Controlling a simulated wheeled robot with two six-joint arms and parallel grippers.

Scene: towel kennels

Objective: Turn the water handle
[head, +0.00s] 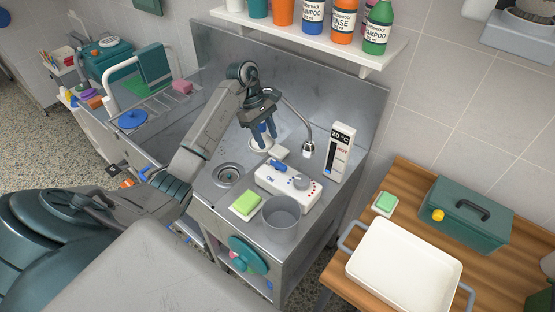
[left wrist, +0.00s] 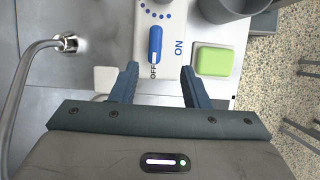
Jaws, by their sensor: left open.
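The white control box (head: 288,188) stands on the steel sink top and carries a blue water handle (head: 276,167) and a round grey knob (head: 300,183). In the left wrist view the blue handle (left wrist: 155,44) lies with one end at the word OFF; ON is printed to its right. My left gripper (head: 265,136) is above the sink top, behind the box in the head view. In the left wrist view my left gripper (left wrist: 158,88) has its fingers apart and empty, with the handle ahead between their lines and not touched. My right gripper is not seen.
A gooseneck spout (head: 307,147) and an upright display reading 20 °C (head: 341,153) stand beside the box. A green sponge (head: 245,203) and a grey bucket (head: 282,218) are in front. A bottle shelf (head: 310,38) hangs above. A white tray (head: 403,262) lies on the right table.

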